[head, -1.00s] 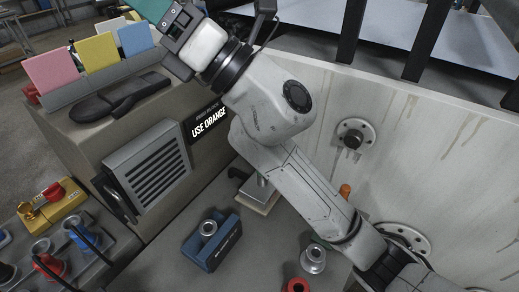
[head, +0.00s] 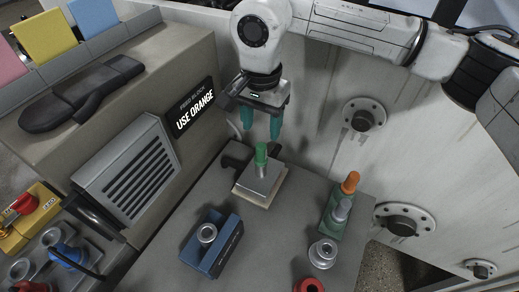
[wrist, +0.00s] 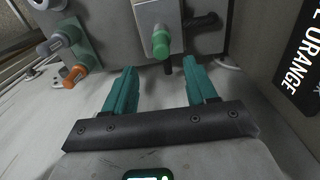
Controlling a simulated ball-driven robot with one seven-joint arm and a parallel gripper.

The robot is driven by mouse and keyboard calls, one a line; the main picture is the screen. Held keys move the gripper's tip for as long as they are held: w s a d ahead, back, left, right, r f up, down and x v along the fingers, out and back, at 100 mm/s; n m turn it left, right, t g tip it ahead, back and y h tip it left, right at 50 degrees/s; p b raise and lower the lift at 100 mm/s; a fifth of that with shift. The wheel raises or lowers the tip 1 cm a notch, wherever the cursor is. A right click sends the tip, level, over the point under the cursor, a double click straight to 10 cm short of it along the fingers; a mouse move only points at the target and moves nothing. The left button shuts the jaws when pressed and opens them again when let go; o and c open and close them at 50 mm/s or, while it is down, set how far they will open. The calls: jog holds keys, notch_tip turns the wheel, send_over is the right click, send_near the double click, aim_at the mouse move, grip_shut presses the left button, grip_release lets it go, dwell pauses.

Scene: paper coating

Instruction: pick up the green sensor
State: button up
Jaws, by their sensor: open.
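The green sensor (head: 261,155) stands upright as a small green-topped cylinder on a metal block with a pale base (head: 260,183). In the wrist view the green sensor (wrist: 160,42) shows just beyond the fingertips, roughly centred between them. My gripper (head: 262,132) has two teal fingers pointing down, close above the sensor's top in the head view. The fingers are apart with nothing between them. My gripper also shows from behind in the wrist view (wrist: 160,68). I see no contact with the sensor.
An orange-topped sensor (head: 350,182) stands in a green holder (head: 333,221) to the right. A blue block (head: 211,243) with a metal ring, a silver knob (head: 323,253) and a red part (head: 309,286) are nearer. A sign (head: 194,108) reads "USE ORANGE". The pale wall closes the back.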

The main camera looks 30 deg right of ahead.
aim_at(261, 145)
notch_tip(261, 145, down, 4)
jog(key=shift+a+f+p, duration=0.1)
jog(key=shift+f+p, duration=0.15)
jog(key=shift+p, duration=0.2)
jog(key=shift+w+f+p, duration=0.15)
jog(key=shift+f+p, duration=0.75)
jog(key=shift+f, duration=1.6)
grip_shut()
